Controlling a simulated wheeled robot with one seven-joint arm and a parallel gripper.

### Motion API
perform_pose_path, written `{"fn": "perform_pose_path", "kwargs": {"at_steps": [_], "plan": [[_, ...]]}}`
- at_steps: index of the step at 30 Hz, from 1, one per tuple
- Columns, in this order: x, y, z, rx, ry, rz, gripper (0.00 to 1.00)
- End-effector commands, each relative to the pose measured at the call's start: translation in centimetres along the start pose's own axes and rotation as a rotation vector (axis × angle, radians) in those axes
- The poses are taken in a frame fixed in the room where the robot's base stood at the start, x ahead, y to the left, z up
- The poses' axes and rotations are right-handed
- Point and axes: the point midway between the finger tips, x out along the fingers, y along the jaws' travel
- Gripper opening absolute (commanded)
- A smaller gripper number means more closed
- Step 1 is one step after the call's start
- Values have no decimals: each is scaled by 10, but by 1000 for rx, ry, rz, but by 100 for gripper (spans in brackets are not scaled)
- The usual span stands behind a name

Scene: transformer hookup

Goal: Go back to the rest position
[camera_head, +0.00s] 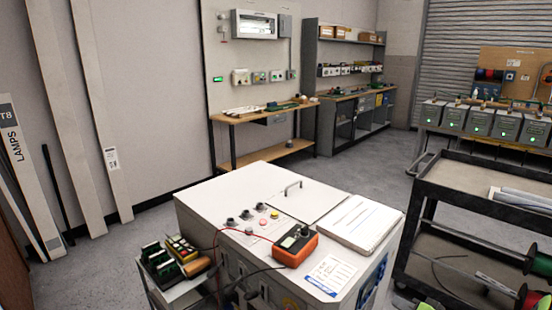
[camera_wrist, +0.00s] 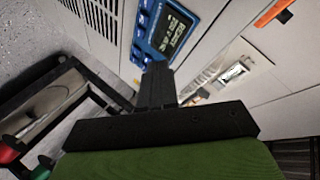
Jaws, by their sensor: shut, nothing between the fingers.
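My gripper (camera_wrist: 156,88) shows in the wrist view as black fingers pressed together, with nothing between them. It is in front of the white transformer cabinet (camera_wrist: 120,25), apart from the blue panel (camera_wrist: 168,30) on its side as far as I can tell. The head view shows the cabinet (camera_head: 240,190) in the middle foreground, but not my gripper. An orange meter (camera_head: 295,246) lies on the cabinet top with red and black leads. Its orange edge (camera_wrist: 272,12) shows at the wrist view's top right.
A black cart (camera_head: 465,185) with cable reels (camera_head: 538,262) stands close on the right. A small stand (camera_head: 178,290) with terminal blocks adjoins the cabinet's left. Workbenches (camera_head: 235,117) line the back wall. Grey floor (camera_head: 115,265) is open to the left.

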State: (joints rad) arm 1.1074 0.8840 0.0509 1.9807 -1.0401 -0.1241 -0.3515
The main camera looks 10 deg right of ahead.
Motion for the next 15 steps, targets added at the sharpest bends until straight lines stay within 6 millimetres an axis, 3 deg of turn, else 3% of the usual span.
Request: {"fn": "perform_pose_path", "kwargs": {"at_steps": [1, 5, 8, 12, 15], "plan": [[3, -21, 2, -46, -48, -1, 0], [3, -74, 17, -169, -190, 20, 0], [-6, -126, 38, -292, -320, 55, 0], [-44, -196, 74, -473, -475, 148, 0], [-84, -232, 99, -575, -538, 225, 0]]}}
